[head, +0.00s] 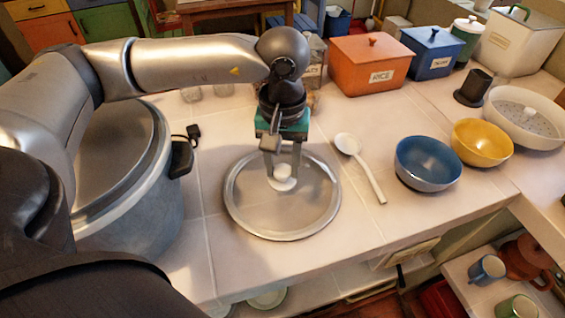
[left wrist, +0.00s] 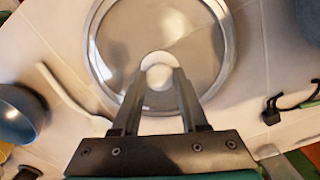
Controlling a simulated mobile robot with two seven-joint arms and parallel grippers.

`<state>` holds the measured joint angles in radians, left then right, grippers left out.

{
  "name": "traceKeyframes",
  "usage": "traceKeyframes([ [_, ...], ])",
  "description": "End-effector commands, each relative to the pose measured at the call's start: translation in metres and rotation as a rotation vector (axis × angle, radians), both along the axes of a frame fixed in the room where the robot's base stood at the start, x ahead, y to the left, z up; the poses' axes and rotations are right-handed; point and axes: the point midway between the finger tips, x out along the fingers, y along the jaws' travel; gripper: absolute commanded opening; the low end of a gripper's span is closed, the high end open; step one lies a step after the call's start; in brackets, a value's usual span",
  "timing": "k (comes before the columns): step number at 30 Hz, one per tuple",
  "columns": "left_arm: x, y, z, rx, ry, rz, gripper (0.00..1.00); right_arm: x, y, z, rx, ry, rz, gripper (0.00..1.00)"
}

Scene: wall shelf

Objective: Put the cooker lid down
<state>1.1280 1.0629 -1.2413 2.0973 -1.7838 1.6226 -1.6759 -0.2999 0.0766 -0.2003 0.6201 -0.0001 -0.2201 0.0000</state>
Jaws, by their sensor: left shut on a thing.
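The cooker lid (head: 245,205) is a round, silvery disc with a raised rim and a white knob (head: 283,172). It is over the tiled counter, in front of my left arm; I cannot tell whether it touches the tiles. My left gripper (head: 282,178) points down and is shut on the knob. The left wrist view shows the lid (left wrist: 195,30) and its white knob (left wrist: 158,62) between the fingers of the gripper (left wrist: 158,78). The large metal cooker (head: 130,205) with a dark side handle stands to the left, partly hidden by my arm. My right gripper is out of view.
A white ladle (head: 362,165) lies right of the lid. Blue (head: 428,165) and yellow (head: 482,143) bowls and a white colander (head: 525,115) stand farther right. An orange box (head: 368,65) and blue box (head: 432,52) stand behind. The counter's front edge is near the lid.

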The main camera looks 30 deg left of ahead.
Motion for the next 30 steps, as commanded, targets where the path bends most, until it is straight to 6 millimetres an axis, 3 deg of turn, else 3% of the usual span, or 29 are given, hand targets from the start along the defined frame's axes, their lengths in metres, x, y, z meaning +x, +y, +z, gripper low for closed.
traceKeyframes([
  [4, 0.001, 0.000, -0.003, -0.001, -0.003, 0.000, 0.00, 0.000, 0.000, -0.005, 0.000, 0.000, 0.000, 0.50],
  [5, 0.000, 0.000, -0.004, -0.001, 0.000, 0.000, 0.44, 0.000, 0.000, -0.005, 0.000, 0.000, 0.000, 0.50],
  [12, 0.000, 0.000, -0.002, -0.001, 0.000, 0.000, 0.71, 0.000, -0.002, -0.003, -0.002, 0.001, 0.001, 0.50],
  [24, 0.000, 0.000, 0.003, 0.000, 0.000, 0.000, 0.73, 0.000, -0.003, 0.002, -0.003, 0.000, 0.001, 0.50],
  [30, 0.002, 0.000, 0.043, -0.001, -0.006, 0.000, 0.73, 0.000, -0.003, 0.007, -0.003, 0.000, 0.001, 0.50],
])
